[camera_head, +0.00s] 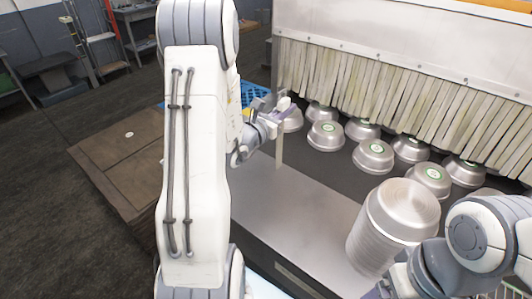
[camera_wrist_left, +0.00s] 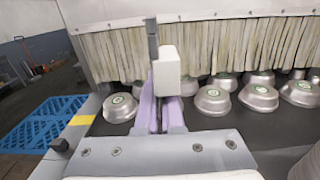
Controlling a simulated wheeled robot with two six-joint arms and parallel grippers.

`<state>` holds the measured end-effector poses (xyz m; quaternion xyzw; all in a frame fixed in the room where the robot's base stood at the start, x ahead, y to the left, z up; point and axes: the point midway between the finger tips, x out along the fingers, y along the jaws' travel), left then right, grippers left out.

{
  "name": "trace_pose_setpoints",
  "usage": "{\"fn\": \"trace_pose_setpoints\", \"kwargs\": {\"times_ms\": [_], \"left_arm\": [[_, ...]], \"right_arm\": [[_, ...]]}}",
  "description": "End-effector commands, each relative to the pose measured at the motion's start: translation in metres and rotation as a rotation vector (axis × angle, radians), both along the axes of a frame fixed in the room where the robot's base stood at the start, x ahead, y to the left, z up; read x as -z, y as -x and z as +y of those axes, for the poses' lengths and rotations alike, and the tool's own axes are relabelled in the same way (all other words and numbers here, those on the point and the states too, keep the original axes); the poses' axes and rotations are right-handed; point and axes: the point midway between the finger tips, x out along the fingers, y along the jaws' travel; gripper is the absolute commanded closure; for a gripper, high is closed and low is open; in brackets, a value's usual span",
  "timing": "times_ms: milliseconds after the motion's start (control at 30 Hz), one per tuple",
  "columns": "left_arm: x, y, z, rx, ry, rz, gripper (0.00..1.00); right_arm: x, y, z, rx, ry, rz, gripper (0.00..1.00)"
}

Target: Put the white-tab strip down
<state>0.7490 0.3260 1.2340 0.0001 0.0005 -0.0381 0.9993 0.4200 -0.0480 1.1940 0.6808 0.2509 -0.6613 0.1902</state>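My left gripper (camera_head: 280,108) is above the belt near the left end of the strip curtain. In the left wrist view its purple fingers (camera_wrist_left: 160,108) are closed together around the white-tab strip. The strip's white block-like tab (camera_wrist_left: 167,72) stands up at the fingertips, with a dark grey bar (camera_wrist_left: 152,38) beside it. The tab shows small in the head view (camera_head: 284,103). A pale upright piece (camera_head: 279,148) is below the gripper; I cannot tell whether it belongs to the strip. My right gripper (camera_head: 378,290) is at the bottom edge, mostly cut off, beside the pan stack.
Several upturned metal pans (camera_head: 374,156) stand on the dark belt before the curtain (camera_head: 400,95). A tall pan stack (camera_head: 393,228) stands at the front right of the metal table (camera_head: 290,215). A blue grate (camera_wrist_left: 40,125) lies left. The table's middle is clear.

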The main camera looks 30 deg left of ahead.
Motion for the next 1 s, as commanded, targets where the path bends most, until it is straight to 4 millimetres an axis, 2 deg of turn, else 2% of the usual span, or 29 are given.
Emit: {"fn": "trace_pose_setpoints", "kwargs": {"times_ms": [33, 200, 400, 567, 800, 1000], "left_arm": [[0.005, 0.004, 0.015, -0.01, 0.004, 0.006, 1.0], [0.028, 0.018, 0.051, -0.009, 0.006, 0.004, 1.0], [0.048, 0.029, 0.081, -0.004, 0.002, 0.001, 1.0], [0.056, 0.031, 0.087, 0.0, 0.001, 0.0, 1.0], [0.083, 0.031, 0.086, 0.002, 0.004, 0.002, 1.0], [0.095, 0.03, 0.086, 0.002, 0.0, 0.0, 1.0]], "right_arm": [[-0.009, 0.0, 0.0, -0.001, 0.0, 0.0, 0.21], [-0.025, 0.0, 0.0, -0.004, 0.0, 0.0, 0.21], [-0.037, 0.0, 0.0, -0.006, 0.0, -0.001, 0.21], [-0.039, 0.0, 0.0, -0.007, 0.0, -0.001, 0.21], [-0.054, 0.0, 0.0, -0.009, 0.0, -0.001, 0.21], [-0.057, 0.0, 0.0, -0.01, 0.0, -0.001, 0.21]]}}
